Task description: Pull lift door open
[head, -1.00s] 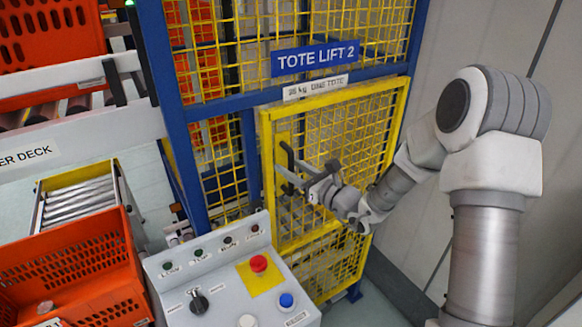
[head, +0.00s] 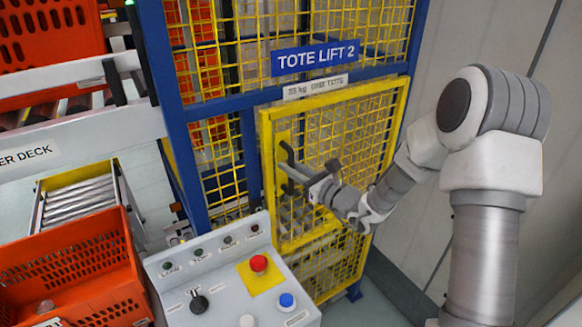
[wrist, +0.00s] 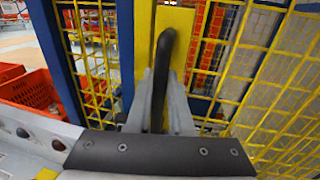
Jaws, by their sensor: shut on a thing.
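The lift door (head: 342,113) is a yellow framed mesh panel under the blue "TOTE LIFT 2" sign. Its left frame edge lies along the blue post, and I see no clear gap there. A dark bar handle (head: 287,152) stands on the left side of the door. My gripper (head: 290,170) is at the handle, with its fingers around it. In the wrist view the handle (wrist: 163,60) runs upright between my two grey fingers (wrist: 160,105), which are shut on it. The gripper hides the handle's lower part.
A control box (head: 230,280) with a red button, a blue button and a black knob stands in front at the lower left. An orange tote (head: 80,262) sits left of it. A blue post (head: 170,110) borders the cage. A grey wall is at the right.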

